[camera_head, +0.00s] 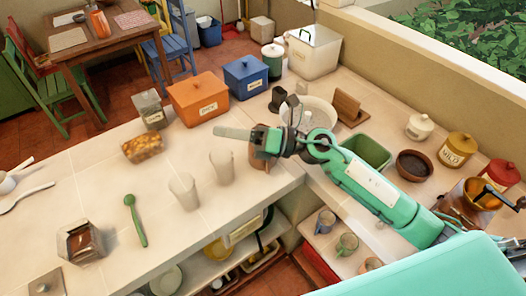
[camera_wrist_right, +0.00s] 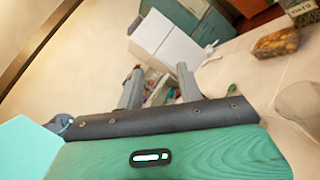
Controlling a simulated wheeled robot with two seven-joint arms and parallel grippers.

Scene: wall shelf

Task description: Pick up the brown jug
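A brown vessel, likely the brown jug (camera_head: 260,162), stands on the tiled counter near its inner corner. My right gripper and wrist cover its upper part in the head view, so its rim and handle are hard to make out. My right gripper (camera_head: 222,132) reaches over it, fingers pointing left. In the right wrist view the two fingers of the gripper (camera_wrist_right: 160,88) stand apart with nothing held between them. The jug does not show in that view. I cannot tell whether the gripper touches the jug. My left gripper is not in view.
Two clear glasses (camera_head: 221,166) (camera_head: 184,190) stand left of the jug. An orange box (camera_head: 198,98), a blue box (camera_head: 246,77) and an amber block (camera_head: 143,148) lie behind. A white bowl (camera_head: 318,118) and green tub (camera_head: 367,152) are near my arm.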

